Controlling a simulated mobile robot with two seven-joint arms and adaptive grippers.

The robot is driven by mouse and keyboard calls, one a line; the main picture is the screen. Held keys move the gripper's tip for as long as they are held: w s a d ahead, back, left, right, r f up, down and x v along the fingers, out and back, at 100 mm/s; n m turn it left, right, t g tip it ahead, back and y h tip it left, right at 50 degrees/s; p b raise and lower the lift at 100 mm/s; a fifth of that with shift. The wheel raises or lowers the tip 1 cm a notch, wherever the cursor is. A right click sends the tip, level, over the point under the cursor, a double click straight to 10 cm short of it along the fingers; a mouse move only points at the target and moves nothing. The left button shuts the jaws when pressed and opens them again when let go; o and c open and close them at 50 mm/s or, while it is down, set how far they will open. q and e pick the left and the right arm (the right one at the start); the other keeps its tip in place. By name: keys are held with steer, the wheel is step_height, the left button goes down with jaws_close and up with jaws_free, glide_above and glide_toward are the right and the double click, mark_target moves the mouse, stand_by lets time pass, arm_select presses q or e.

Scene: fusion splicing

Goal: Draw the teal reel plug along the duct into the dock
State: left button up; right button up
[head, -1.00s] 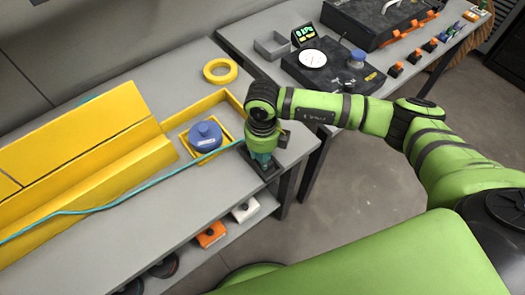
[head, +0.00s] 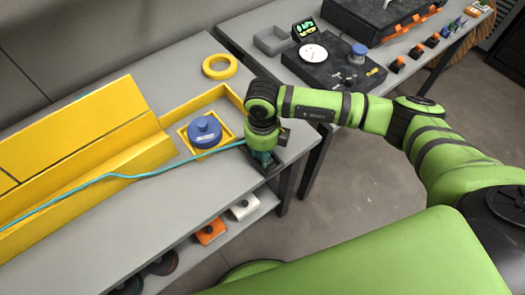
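My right gripper (head: 262,158) points down at the small dark dock (head: 272,170) near the table's right corner. Teal shows between its fingers, where the teal reel plug (head: 261,156) appears to be held; the arm hides most of it. The tip is low at the dock, and I cannot tell whether the plug is seated. A teal cable (head: 190,158) runs left from the gripper, past the front of the blue knobbed weight, and on to the long yellow duct (head: 90,160), lying along its front part. My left gripper is not in view.
A blue weight (head: 205,131) sits in a square yellow frame (head: 183,136). A yellow ring (head: 220,66) lies behind. A second table holds a black gauge unit (head: 335,70), a grey tray (head: 271,42) and orange clips. Orange and white items are on the lower shelf.

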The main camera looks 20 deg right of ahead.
steer(key=shift+f, duration=0.15)
steer(key=o, duration=1.1)
step_height(320, 180, up, 12)
steer(key=shift+a, duration=0.1)
